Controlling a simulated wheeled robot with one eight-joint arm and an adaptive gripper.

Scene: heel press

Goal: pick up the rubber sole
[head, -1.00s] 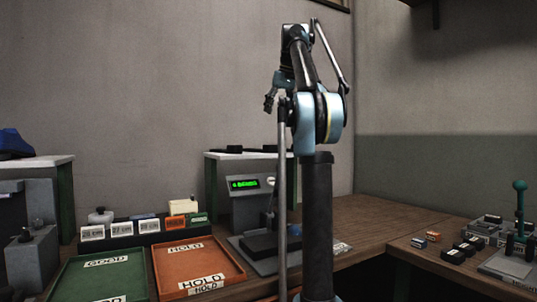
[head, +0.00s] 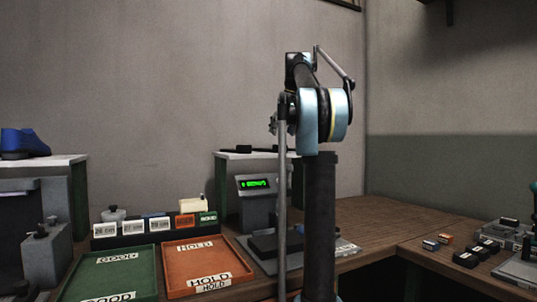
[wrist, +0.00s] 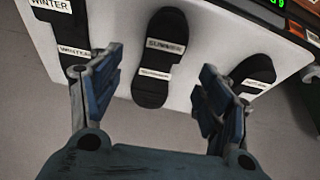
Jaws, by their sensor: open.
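Black shoe soles lie on a white top, seen from above in the wrist view. The middle sole (wrist: 150,94) carries a "SUMMER" label and a second small label, and it lies between my fingers in the picture. A left sole (wrist: 72,27) has "WINTER" labels. A right sole (wrist: 259,66) is partly hidden by my right finger. My gripper (wrist: 158,72) is open and empty, with its fingers apart over the near edge of the white top. In the head view my gripper is mostly hidden behind my arm. Dark soles (head: 236,150) show thinly there on the white top (head: 228,156).
A machine with a green display (head: 256,184) stands below the white top. A green GOOD tray (head: 112,274) and an orange HOLD tray (head: 185,250) lie to the left. A blue shoe (head: 24,142) sits at far left. Small blocks (head: 466,258) are on the right bench.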

